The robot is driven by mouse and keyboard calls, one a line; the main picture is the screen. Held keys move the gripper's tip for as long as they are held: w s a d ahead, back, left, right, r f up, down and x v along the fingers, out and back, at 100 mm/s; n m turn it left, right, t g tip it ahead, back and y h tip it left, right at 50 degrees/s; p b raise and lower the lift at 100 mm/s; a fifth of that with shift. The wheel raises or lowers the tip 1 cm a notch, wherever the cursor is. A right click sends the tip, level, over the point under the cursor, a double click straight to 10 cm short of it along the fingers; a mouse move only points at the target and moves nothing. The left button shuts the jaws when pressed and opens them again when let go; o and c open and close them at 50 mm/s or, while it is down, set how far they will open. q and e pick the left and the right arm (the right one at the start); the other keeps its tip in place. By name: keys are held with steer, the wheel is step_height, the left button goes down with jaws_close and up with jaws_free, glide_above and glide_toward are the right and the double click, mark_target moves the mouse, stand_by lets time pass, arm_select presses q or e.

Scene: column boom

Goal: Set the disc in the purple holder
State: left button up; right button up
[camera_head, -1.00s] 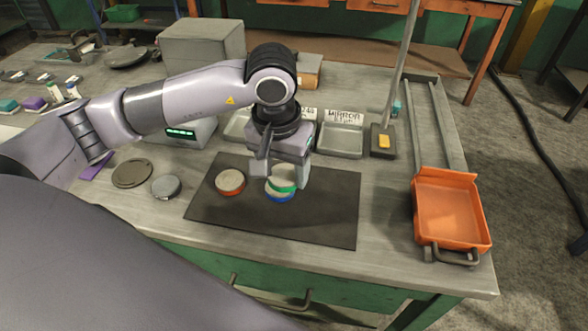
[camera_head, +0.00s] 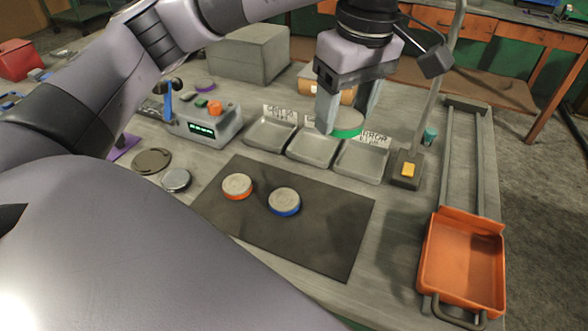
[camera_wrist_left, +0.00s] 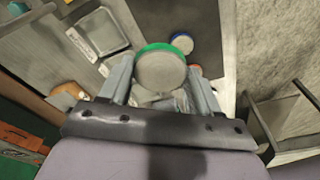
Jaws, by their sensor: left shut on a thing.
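My left gripper (camera_head: 347,108) is shut on a grey disc with a green rim (camera_head: 347,124) and holds it above the trays at the back. The disc also shows between the fingers in the left wrist view (camera_wrist_left: 160,70). A purple flat base (camera_head: 123,148) lies at the left, partly hidden by my arm. A small purple ring (camera_head: 205,87) shows behind the display box. I cannot tell which of these is the purple holder. An orange-rimmed disc (camera_head: 237,186) and a blue-rimmed disc (camera_head: 284,201) lie on the dark mat (camera_head: 310,240). My right gripper is not in view.
A display box (camera_head: 205,122) stands left of several grey trays (camera_head: 272,134). A thin post rises from a dark base (camera_head: 407,170) at the right. An orange bin (camera_head: 463,262) sits at the front right. Two round metal pieces (camera_head: 175,180) lie left of the mat.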

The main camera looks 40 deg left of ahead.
mark_target(329, 210)
arm_select(q)
step_height(329, 210, down, 20)
steer(key=shift+r, duration=0.15)
stand_by(0.4)
steer(key=shift+f+b, duration=0.2)
steer(key=shift+b, duration=0.1)
steer(key=o, duration=1.3)
steer(key=shift+o, duration=0.2)
steer(key=shift+r, duration=0.1)
